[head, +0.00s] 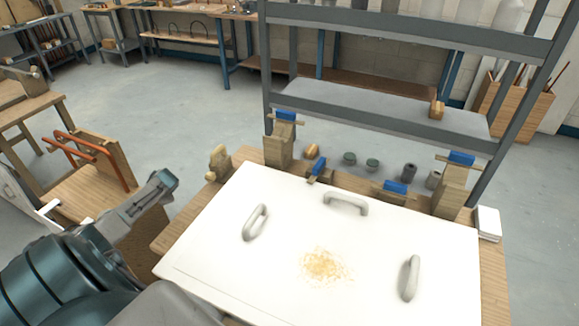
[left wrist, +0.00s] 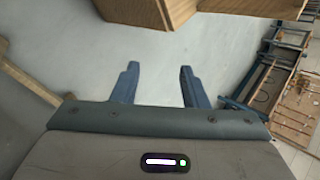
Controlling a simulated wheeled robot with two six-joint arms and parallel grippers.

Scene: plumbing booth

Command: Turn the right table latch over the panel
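The white panel (head: 380,240) lies flat on the wooden table with three grey handles on it. Two blue-topped pieces that look like the table latches stand at its far edge. The right one (head: 395,188) lies roughly along that edge; the left one (head: 317,168) points more toward the panel. I cannot tell whether either overlaps the panel. My left gripper (head: 158,195) is left of the panel, well away from both. In the left wrist view its two blue fingers (left wrist: 156,82) are apart with nothing between them. My right gripper is not in view.
Two wooden posts with blue tops, left (head: 280,145) and right (head: 455,185), rise behind the panel. A grey shelf rack (head: 390,115) stands beyond. A wooden stand with orange pipe (head: 95,165) is near my left arm. Orange-brown grains (head: 325,267) lie on the panel.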

